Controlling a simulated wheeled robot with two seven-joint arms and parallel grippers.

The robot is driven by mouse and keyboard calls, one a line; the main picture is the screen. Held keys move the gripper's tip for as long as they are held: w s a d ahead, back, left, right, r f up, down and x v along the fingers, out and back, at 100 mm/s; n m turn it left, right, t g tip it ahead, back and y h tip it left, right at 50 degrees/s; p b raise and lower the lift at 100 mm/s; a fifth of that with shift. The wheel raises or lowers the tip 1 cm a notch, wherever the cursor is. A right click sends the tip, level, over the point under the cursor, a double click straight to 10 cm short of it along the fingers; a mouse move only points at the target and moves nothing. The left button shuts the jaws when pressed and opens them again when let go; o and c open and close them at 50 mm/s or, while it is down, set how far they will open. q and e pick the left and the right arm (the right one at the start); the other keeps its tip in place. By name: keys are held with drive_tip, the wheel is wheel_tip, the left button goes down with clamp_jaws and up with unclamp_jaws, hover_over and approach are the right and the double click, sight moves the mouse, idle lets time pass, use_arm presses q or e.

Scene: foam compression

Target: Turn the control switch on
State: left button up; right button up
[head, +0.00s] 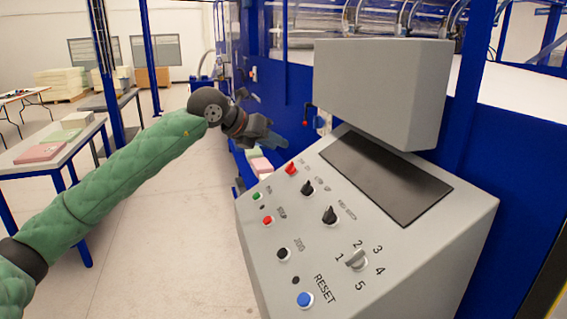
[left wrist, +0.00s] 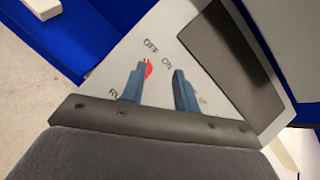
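The control switch is a small red switch (head: 291,168) at the top left of the grey control panel (head: 350,210). In the left wrist view the red switch (left wrist: 148,68) sits just below the OFF label, with ON to its right. My left gripper (head: 277,141) hangs in the air above and behind that corner of the panel. In the left wrist view its two blue-grey fingers (left wrist: 158,82) are apart with nothing held between them. The red switch shows beside the left fingertip, partly hidden by it; I cannot tell if they touch. My right gripper is not in view.
The panel also carries black knobs (head: 329,215), a green button (head: 257,196), a red button (head: 267,220), a numbered selector (head: 356,259) and a blue RESET button (head: 304,299). A grey box (head: 382,90) overhangs the dark screen (head: 385,177). Blue machine frame stands behind; open floor lies left.

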sight(288, 165)
use_arm(q)
drive_tip(key=shift+n+y, duration=0.6)
drive_tip(key=shift+y, duration=0.2)
drive_tip(key=f, duration=0.1)
drive_tip(key=w+d+f+p, duration=0.1)
drive_tip(key=f, duration=0.3)
drive_tip(key=shift+w+d+p, duration=0.15)
drive_tip(key=shift+d+p, duration=0.1)
drive_tip(key=shift+p, duration=0.15)
drive_tip(key=shift+p+x, duration=0.3)
drive_tip(key=shift+x, duration=0.75)
drive_tip(key=shift+w+d+f, duration=0.15)
drive_tip(key=shift+d+f, duration=0.05)
drive_tip(key=shift+f, duration=0.15)
drive_tip(key=c, duration=0.6)
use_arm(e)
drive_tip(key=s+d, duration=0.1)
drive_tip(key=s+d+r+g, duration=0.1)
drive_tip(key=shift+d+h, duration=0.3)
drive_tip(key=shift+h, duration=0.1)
